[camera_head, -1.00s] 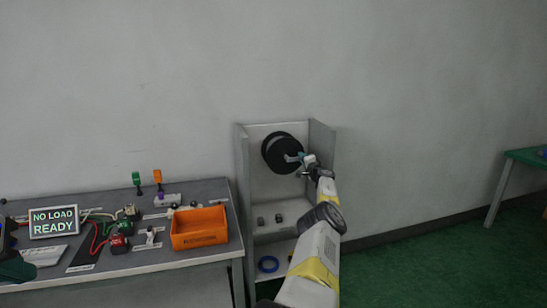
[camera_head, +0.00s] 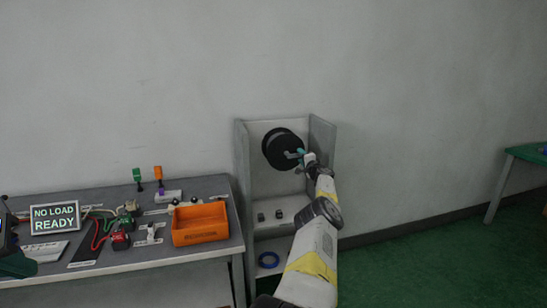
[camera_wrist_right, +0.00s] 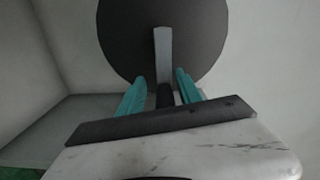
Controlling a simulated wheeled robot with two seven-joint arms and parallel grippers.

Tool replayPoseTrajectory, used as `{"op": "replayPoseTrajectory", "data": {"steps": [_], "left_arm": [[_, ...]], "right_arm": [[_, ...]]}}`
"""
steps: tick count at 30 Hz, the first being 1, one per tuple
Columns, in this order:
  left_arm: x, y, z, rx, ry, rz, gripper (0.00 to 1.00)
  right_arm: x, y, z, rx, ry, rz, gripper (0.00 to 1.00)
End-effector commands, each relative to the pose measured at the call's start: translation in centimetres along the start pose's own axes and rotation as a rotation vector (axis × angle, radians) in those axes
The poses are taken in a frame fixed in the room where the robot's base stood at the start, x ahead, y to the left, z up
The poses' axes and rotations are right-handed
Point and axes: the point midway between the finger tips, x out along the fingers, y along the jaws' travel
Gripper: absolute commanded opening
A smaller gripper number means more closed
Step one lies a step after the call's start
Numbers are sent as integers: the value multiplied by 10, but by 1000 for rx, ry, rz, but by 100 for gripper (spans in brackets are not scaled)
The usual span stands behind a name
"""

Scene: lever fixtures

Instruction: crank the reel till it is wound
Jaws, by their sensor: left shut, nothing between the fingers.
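The reel (camera_head: 278,147) is a black disc on the back panel of an open grey cabinet. Its grey crank arm (camera_head: 292,155) points right and slightly down in the head view. In the right wrist view, the reel's disc (camera_wrist_right: 115,35) fills the upper middle, with the crank arm (camera_wrist_right: 162,52) upright in front of it. My right gripper (camera_head: 305,158) is at the crank's outer end. Its teal fingers (camera_wrist_right: 161,78) stand either side of the dark handle (camera_wrist_right: 165,95), with narrow gaps showing.
The cabinet (camera_head: 243,165) has side walls close to my right gripper. A blue ring (camera_head: 268,266) lies on its lower shelf. A workbench on the left holds an orange bin (camera_head: 200,237) and a "NO LOAD READY" display (camera_head: 55,218). A green table (camera_head: 528,153) stands far right.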

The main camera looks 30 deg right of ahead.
Motion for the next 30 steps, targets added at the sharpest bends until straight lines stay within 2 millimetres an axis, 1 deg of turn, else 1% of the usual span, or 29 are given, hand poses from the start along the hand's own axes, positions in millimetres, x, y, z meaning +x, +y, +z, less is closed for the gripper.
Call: {"op": "replayPoseTrajectory", "data": {"steps": [8,13,16,20,23,30], "left_arm": [[0,0,0,0,0,0,0],[0,0,0,0,0,0,0],[0,0,0,0,0,0,0],[0,0,0,0,0,0,0],[0,0,0,0,0,0,0],[0,0,0,0,0,0,0]], "right_arm": [[-2,-7,-7,-6,9,-9,41],[-7,-18,-17,-21,22,-27,41],[-12,-22,-19,-26,23,-32,41],[-20,-15,-13,-18,15,-23,41],[-27,-2,-2,-3,2,-3,41],[-54,-1,-1,2,1,-1,41]]}}
